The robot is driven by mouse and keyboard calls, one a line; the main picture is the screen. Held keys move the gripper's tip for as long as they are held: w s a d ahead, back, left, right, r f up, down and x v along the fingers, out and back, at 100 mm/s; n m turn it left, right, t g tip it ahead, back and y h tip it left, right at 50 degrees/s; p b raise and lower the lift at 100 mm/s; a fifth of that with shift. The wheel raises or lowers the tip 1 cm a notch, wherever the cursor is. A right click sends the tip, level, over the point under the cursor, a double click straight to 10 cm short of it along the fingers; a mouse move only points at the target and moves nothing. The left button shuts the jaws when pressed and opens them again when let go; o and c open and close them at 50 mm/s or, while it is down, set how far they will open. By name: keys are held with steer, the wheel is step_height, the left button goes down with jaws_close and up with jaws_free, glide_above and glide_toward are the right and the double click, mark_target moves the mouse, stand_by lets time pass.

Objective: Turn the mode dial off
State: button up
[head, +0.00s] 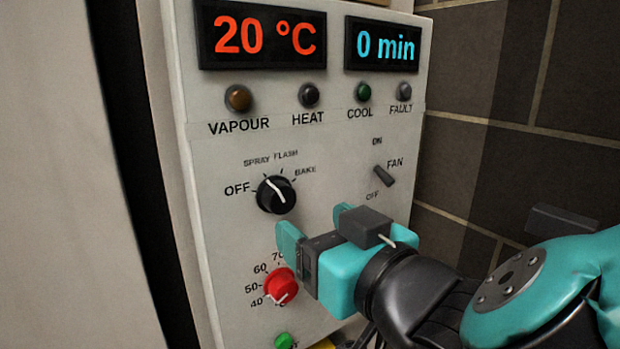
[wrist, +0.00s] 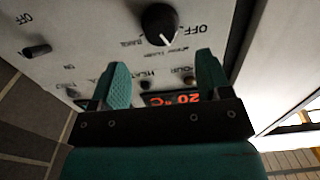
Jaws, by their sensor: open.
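The mode dial (head: 276,195) is a round black knob with a white pointer line on the pale control panel. Its labels run OFF, SPRAY, FLASH, BAKE, from left round to right. The pointer slants to the upper left, towards SPRAY, clear of the OFF label. The dial also shows at the top middle of the wrist view (wrist: 159,24), beyond the fingertips. My gripper (wrist: 163,72) is open and empty, with a teal finger on each side. In the head view my gripper (head: 298,250) is just below and right of the dial, apart from it.
A red temperature knob (head: 281,287) sits below the dial, close to my gripper. A black fan switch (head: 384,176) is to the right. Lamps and two displays (head: 262,37) are above. A green button (head: 286,340) is at the bottom. A brown tiled wall (head: 490,120) stands at the right.

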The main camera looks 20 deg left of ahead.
mark_target(284, 203)
steer(key=p+x, duration=0.2)
steer(key=x, duration=0.4)
steer(key=shift+w+a+r+p, duration=0.15)
steer(key=shift+r+p, duration=0.05)
steer(key=shift+p, duration=0.2)
steer(key=shift+w+a+f, duration=0.2)
steer(key=shift+w+a, duration=0.2)
steer(key=shift+a, duration=0.1)
steer(key=c, duration=0.9)
